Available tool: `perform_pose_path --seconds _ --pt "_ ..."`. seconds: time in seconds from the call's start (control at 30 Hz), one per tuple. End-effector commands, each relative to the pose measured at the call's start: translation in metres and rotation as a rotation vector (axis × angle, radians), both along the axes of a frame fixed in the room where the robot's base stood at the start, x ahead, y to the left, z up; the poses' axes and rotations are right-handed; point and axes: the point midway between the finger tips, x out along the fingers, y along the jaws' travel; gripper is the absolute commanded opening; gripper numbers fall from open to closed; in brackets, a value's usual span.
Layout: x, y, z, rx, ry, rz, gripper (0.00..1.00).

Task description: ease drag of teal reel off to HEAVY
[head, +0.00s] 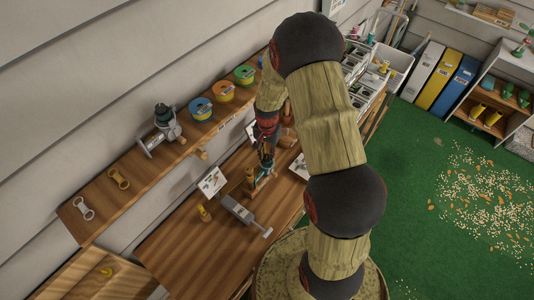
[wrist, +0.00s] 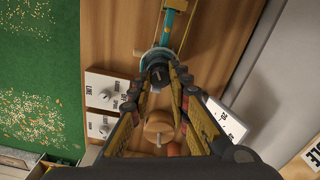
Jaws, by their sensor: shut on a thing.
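My gripper (wrist: 161,77) is shut on a dark round knob (wrist: 157,72) at the end of the teal reel. Behind the knob is the reel's pale rim (wrist: 154,56), with a teal rod-like part (wrist: 174,24) running up the picture. In the head view the teal reel (head: 263,180) is mostly hidden by my gripper (head: 266,158), which comes down on it from above at the bench. The fingers cover the sides of the knob. I cannot see a HEAVY mark or where the knob points.
A wooden round piece (wrist: 159,124) shows between my fingers. A grey tool (head: 243,212) lies on the wooden bench (head: 185,247). Another reel (head: 162,125) and coloured spools (head: 223,91) line the wall shelf.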

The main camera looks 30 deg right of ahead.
Motion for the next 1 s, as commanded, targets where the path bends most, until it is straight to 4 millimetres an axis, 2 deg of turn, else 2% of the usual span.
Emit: perform_pose_path --seconds 0.5,0.87,0.9,1.0 --pt "0.0008 -0.0001 -0.0007 -0.001 -0.002 0.377 0.0" --pt "0.0004 -0.0001 0.0004 -0.001 -0.001 0.401 0.0" --pt "0.0004 -0.0001 0.0004 -0.001 -0.001 0.401 0.2" --pt "0.0004 -0.0001 0.0004 -0.001 -0.001 0.401 0.25"
